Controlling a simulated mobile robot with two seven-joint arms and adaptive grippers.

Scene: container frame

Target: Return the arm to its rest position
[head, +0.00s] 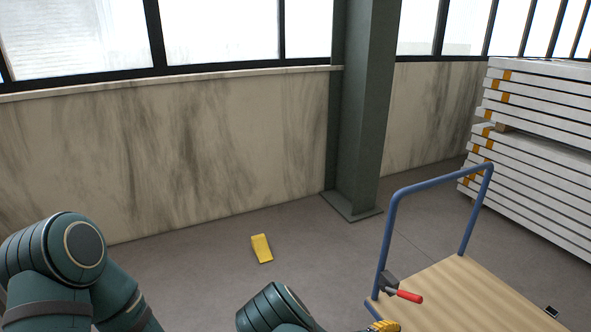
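A teal arm of mine (60,262) comes in from the left, bent, its lower part cut off by the bottom edge. Another teal arm part of mine (272,312) shows at the bottom middle; I cannot tell which arm it belongs to. Neither gripper shows in the head view, so what they hold is hidden.
A cart with a wooden deck (460,290) and blue handle (436,180) stands at right. On it are a red-handled tool (408,296), a yellow item (384,326) and a small dark item (551,311). A yellow block (261,248) lies on open floor. White panels (535,150) are stacked behind.

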